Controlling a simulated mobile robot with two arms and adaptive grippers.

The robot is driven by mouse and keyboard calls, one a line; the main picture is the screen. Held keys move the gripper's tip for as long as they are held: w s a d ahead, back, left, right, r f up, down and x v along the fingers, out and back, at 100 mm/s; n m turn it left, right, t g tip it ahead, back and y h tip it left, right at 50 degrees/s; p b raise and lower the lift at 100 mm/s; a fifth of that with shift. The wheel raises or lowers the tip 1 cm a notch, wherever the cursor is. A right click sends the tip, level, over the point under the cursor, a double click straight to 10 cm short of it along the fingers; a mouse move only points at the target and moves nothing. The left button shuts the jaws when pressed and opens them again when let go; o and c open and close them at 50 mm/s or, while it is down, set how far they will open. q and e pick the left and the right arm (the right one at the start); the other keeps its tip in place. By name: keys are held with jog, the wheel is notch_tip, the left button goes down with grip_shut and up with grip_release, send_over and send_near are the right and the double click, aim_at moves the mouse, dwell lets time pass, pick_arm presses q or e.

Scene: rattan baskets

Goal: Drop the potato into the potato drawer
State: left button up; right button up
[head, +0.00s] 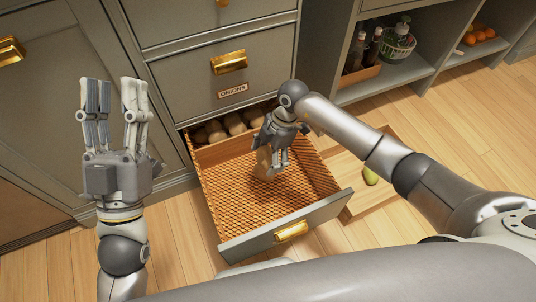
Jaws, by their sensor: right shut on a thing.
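An open pull-out drawer with a rattan-mesh bottom (240,205) stands out from the cabinet at the centre of the head view. Several brown potatoes (213,130) lie at its back. My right gripper (272,165) reaches down over the drawer, shut on a brown potato (264,162) that is partly hidden by the fingers. I cannot tell whether that potato touches the mesh. My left gripper (115,95) is raised at the left, fingers pointing up, open and empty, away from the drawer.
A closed drawer labelled ONIONS (232,91) sits just above.

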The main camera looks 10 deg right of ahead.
dwell(0.3)
jog(key=o, duration=1.2)
jog(key=v, duration=1.2)
jog(key=shift+w, duration=0.1)
jog(key=shift+f, duration=0.1)
